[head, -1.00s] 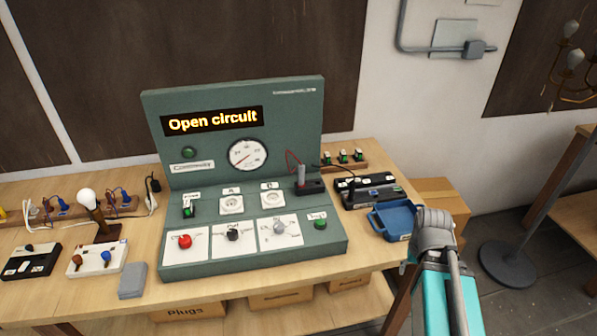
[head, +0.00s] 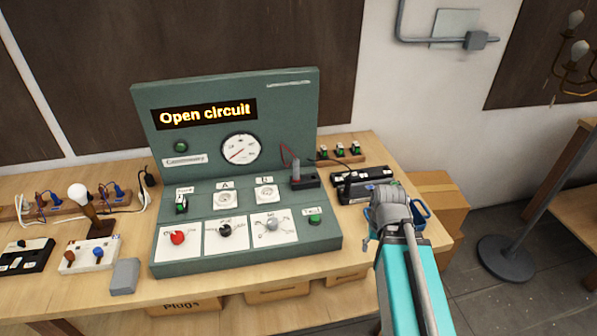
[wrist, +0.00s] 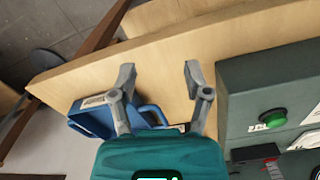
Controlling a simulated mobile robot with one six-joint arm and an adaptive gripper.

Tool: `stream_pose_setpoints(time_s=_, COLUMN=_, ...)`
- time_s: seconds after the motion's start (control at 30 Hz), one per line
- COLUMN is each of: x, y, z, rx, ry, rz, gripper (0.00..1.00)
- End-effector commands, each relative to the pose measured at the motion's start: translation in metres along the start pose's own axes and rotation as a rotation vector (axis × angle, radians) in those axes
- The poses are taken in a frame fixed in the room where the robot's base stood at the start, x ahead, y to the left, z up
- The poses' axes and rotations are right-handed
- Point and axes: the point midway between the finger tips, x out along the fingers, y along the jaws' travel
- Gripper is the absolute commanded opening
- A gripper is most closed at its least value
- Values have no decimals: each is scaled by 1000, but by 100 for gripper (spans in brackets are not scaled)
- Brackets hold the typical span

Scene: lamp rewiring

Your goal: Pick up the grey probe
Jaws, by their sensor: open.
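A slim grey probe (head: 296,172) stands upright in a black holder (head: 304,183) at the right side of the green test panel (head: 240,240). A red lead runs up beside it. My gripper (head: 367,243) is to the right of the panel, over the bench's right end and in front of the blue tray. In the wrist view my gripper (wrist: 158,71) has its two fingers apart with nothing between them.
The blue tray (wrist: 90,116) lies beside the left finger in the wrist view. A green button (wrist: 272,120) is on the panel to the right. Black boxes (head: 350,187) sit behind my gripper. The panel's display reads "Open circuit". A cardboard box (head: 440,195) stands past the bench end.

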Motion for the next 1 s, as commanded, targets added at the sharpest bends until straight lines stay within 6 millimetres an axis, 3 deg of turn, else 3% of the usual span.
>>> stream_pose_setpoints(time_s=0.2, x=-11, y=-6, z=-12, rx=-53, ry=0, rz=0, gripper=70)
stream_pose_setpoints(time_s=0.37, x=-31, y=-29, z=-37, rx=-171, ry=0, rz=0, gripper=70)
stream_pose_setpoints(time_s=0.67, x=-89, y=-74, z=-109, rx=-555, ry=0, rz=0, gripper=70)
stream_pose_setpoints(time_s=1.0, x=-155, y=-144, z=-189, rx=-1037, ry=1, rz=-1, gripper=70)
